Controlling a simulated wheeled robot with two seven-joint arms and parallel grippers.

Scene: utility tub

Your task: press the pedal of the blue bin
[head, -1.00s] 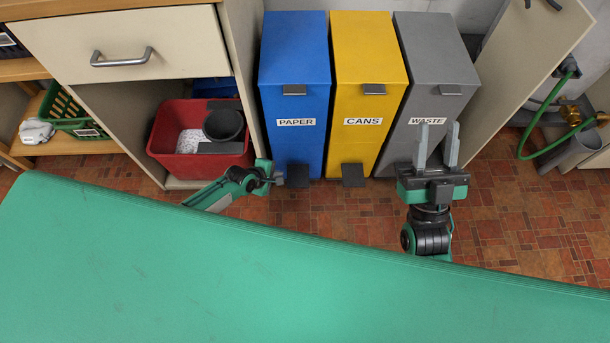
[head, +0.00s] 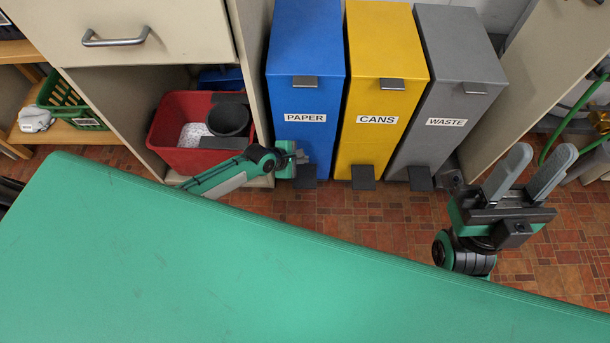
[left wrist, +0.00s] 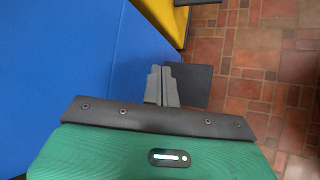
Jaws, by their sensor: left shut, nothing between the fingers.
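The blue bin (head: 304,50), labelled PAPER, is the left one of three bins. Its dark flat pedal (head: 306,178) sticks out at the foot of its front, near the floor. In the left wrist view, the blue wall (left wrist: 60,60) fills the left side and the pedal (left wrist: 196,84) shows beside and below the fingertips. My left gripper (left wrist: 162,72) is shut and empty, close to the bin front and over the pedal's edge; I cannot tell whether it touches. It also shows in the head view (head: 300,157). My right gripper (head: 542,158) is open and empty, at the right.
A yellow CANS bin (head: 384,45) and a grey WASTE bin (head: 458,50) stand to the right, each with a pedal. A red tub (head: 178,150) sits in the cabinet at the left. The green surface (head: 240,260) fills the foreground.

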